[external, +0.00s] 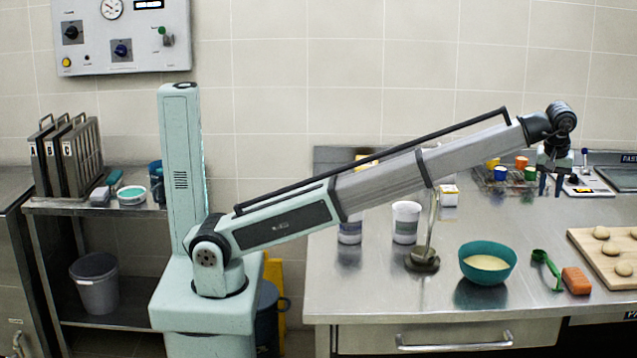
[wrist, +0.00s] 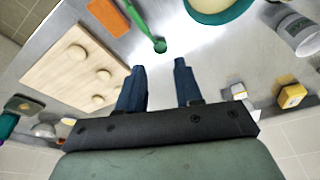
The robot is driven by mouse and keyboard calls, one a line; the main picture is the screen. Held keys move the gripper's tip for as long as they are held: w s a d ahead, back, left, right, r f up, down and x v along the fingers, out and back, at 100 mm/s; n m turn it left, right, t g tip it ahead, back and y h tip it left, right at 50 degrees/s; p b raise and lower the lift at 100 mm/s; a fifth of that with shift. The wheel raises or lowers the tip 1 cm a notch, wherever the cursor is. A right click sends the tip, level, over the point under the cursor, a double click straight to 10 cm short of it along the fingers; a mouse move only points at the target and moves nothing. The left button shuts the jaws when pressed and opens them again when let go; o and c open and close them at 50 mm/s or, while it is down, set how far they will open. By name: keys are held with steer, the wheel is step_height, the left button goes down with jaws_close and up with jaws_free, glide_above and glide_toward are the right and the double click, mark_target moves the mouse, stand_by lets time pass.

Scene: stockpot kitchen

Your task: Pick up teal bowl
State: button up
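The teal bowl (external: 487,262) stands upright on the steel table and holds a pale yellow content. In the wrist view the teal bowl (wrist: 222,14) is cut off by the top edge, ahead and to the right of the fingers. My gripper (external: 550,184) is above the back part of the table, behind and to the right of the bowl and well apart from it. In the wrist view my gripper (wrist: 158,82) has its two dark blue fingers spread with nothing between them.
A green scoop (external: 545,265) and an orange block (external: 576,280) lie right of the bowl. A wooden board (external: 607,255) with several dough balls is at the far right. A metal stand (external: 423,258) and a white container (external: 406,222) are left of the bowl. Small colored cups (external: 521,163) stand behind.

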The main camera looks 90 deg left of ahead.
steer(key=s+a+m+t+h, duration=0.2)
steer(key=s+a+m, duration=0.4)
steer(key=s, duration=0.5)
steer(key=s+a+m+t+h, duration=0.2)
steer(key=s+a+m, duration=0.3)
steer(key=s+a, duration=0.45)
glide_toward(475, 246)
steer(key=shift+x, duration=5.1)
steer(key=shift+s, duration=0.1)
jaws_close()
